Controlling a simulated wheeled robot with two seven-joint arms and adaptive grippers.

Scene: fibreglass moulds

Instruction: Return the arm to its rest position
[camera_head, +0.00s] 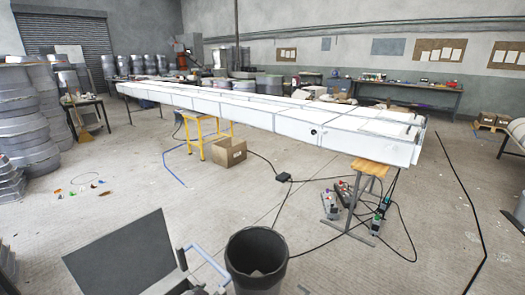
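Neither of my grippers can be made out in the head view, and no arm of mine can be clearly told. A long white mould (270,114) runs across the middle of the room, from the back left to the front right.
A black bin (257,265) stands at the bottom centre, beside a dark flat panel (125,258) and a light blue bar (205,262). Cables and power tools (380,212) lie by the right stand. A cardboard box (229,153) sits under the mould. Floor at left centre is mostly clear.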

